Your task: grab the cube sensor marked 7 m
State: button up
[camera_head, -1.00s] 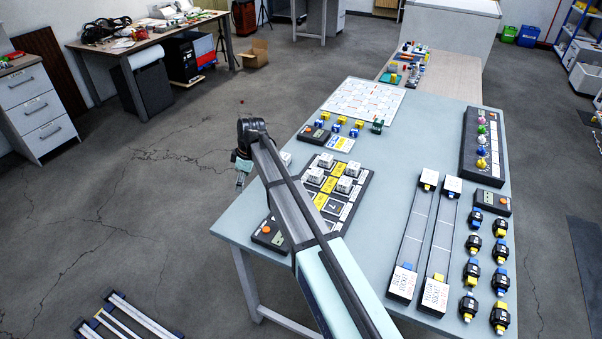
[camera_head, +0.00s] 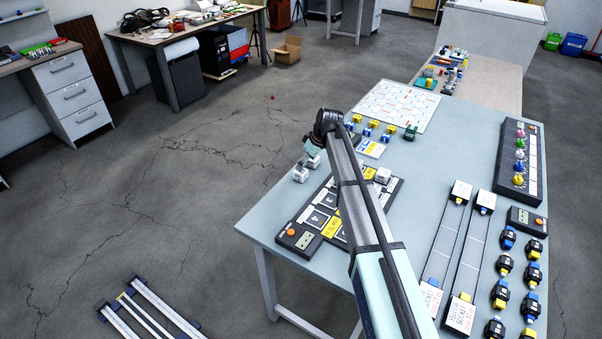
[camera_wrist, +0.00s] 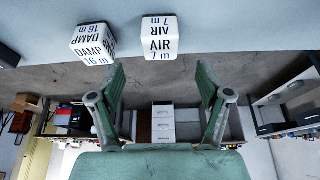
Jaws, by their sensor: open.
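The cube marked AIR 7 m (camera_wrist: 160,38) is white with rounded edges and stands on the table in the wrist view. It lies ahead of the gap between my fingers, apart from them. A similar cube marked DAMP 16 m (camera_wrist: 92,43) stands tilted in the picture just to its left. My gripper (camera_wrist: 160,72) is open and empty, one green finger on each side. In the head view, my gripper (camera_head: 312,152) is close to white cubes (camera_head: 300,173) at the table's left edge; their marks are too small to read there.
A dark board with numbered slots (camera_head: 318,218) lies nearby, partly hidden by my arm; a white cube (camera_head: 383,175) stands on it. Several yellow and blue pieces (camera_head: 372,130) stand behind. The table's edge (camera_head: 268,212) is close, with open floor to the left.

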aim_at(301, 175)
jog(key=shift+p+x, duration=1.3)
jog(key=shift+x, duration=2.3)
jog(key=c, duration=1.2)
